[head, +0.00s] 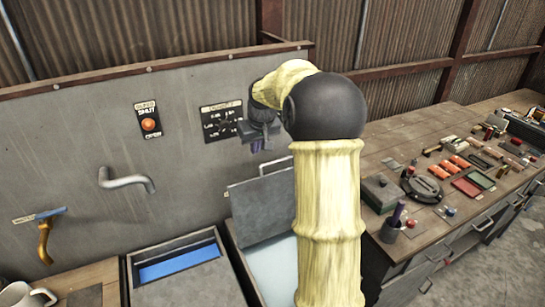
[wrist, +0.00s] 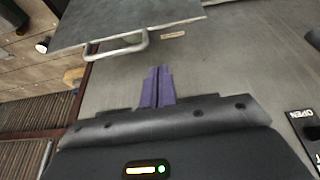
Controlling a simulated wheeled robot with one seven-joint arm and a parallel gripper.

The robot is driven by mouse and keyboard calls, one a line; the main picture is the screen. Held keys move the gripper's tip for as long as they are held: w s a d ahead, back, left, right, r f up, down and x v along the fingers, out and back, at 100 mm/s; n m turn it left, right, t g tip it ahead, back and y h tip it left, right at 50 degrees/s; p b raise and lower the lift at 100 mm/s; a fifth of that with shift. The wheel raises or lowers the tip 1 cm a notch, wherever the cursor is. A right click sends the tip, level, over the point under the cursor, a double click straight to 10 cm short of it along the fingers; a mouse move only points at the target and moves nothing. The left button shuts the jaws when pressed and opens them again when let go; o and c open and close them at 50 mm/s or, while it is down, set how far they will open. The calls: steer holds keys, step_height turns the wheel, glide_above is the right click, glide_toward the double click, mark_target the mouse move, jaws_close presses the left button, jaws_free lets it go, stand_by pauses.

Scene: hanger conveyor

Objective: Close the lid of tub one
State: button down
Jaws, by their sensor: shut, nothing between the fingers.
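A grey tub lid (head: 262,210) stands raised at the back of the right-hand tub (head: 243,268), whose pale inside shows. My arm hides the tub's right part. I cannot read which tub is number one. In the wrist view the grey panel, seemingly this lid (wrist: 140,22), shows at the top with a metal bar handle (wrist: 120,48). My gripper (head: 257,147) is above the lid, near the wall. Its purple fingers (wrist: 158,70) are shut together and empty, apart from the handle.
A left-hand tub (head: 190,290) shows blue inside. The grey wall carries an orange button (head: 149,124), a dark sign (head: 221,121), a bent pipe (head: 127,180) and a tap (head: 44,240). A workbench (head: 375,150) crowded with small parts stands right.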

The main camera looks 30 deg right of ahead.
steer(key=w+d+r, duration=0.2)
steer(key=w+d, duration=0.1)
steer(key=d, duration=0.4)
steer(key=shift+d+t, duration=0.15)
steer(key=shift+t, duration=0.15)
steer(key=shift+w+f, duration=0.15)
step_height(320, 180, down, 9)
steer(key=p, duration=0.5)
steer(key=shift+f+p, duration=0.2)
steer(key=shift+p, duration=0.1)
steer(key=shift+b, duration=0.4)
